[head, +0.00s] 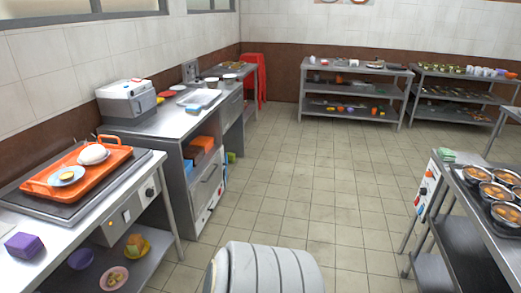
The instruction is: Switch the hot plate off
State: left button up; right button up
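A dark flat plate (22,200), which looks like the hot plate, is set in the steel counter at the left. An orange tray (45,187) lies on it, holding a white rounded item (93,154) and a small plate (66,176) with yellow food. The counter's front has a control panel (131,208) with a dark round knob (149,192) and a small orange-yellow spot (109,226) that may be a lamp. The knob's setting is too small to read. Neither of my grippers is in view.
A purple block (24,245) sits at the counter's near end. A steel counter with a boxy appliance (127,101) stands beyond. At right, a table holds several bowls (477,174) beside a white panel with coloured controls (427,187).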

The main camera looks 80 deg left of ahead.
aim_at(126, 215)
jog(key=u, duration=4.05)
